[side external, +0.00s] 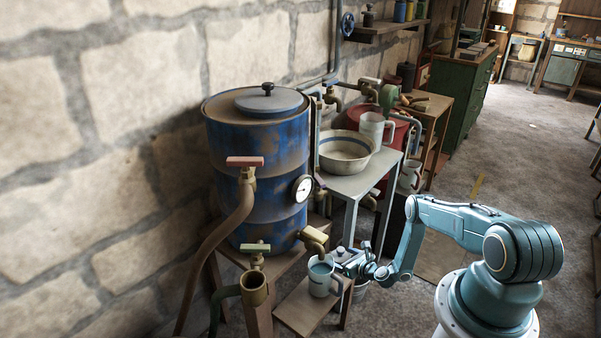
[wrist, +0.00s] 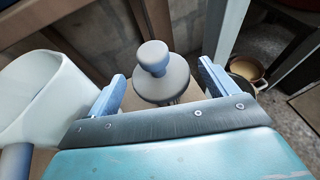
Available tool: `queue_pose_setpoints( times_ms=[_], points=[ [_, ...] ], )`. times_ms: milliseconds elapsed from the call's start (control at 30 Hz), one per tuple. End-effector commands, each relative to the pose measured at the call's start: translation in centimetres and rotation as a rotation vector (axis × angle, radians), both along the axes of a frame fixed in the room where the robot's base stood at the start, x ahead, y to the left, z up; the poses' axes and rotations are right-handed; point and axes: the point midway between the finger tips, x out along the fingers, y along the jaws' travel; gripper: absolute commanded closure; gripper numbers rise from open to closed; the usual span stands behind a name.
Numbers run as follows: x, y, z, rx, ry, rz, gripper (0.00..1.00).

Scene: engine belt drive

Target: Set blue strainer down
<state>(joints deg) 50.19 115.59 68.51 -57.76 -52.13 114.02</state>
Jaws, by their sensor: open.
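My gripper (side external: 350,262) is low over the small wooden stand, at the right of a pale mug (side external: 320,282). In the wrist view my gripper (wrist: 160,72) is open, its two blue fingers spread. A grey, round, knobbed piece (wrist: 158,75) stands between the fingers, with a gap on each side. No part is clearly a blue strainer; I cannot tell if this grey piece belongs to it. The mug (wrist: 38,98) also shows at the left of the wrist view, beside the left finger.
A blue barrel (side external: 258,160) with a gauge and taps stands behind the stand (side external: 300,312). A grey metal table (side external: 352,186) holds an enamel basin (side external: 345,150) and another mug (side external: 374,128). The floor to the right is mostly open.

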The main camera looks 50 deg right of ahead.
Motion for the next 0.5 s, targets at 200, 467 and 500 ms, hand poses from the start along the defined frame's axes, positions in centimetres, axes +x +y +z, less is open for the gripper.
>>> queue_pose_setpoints(
  times_ms=[200,467,500],
  points=[
    [-2.1,0.5,0.9,0.004,0.001,-0.004,0.15],
    [-4.5,1.2,1.9,0.003,0.001,-0.004,0.15],
    [-4.9,1.3,2.1,0.003,0.0,-0.004,0.15]
  ],
)
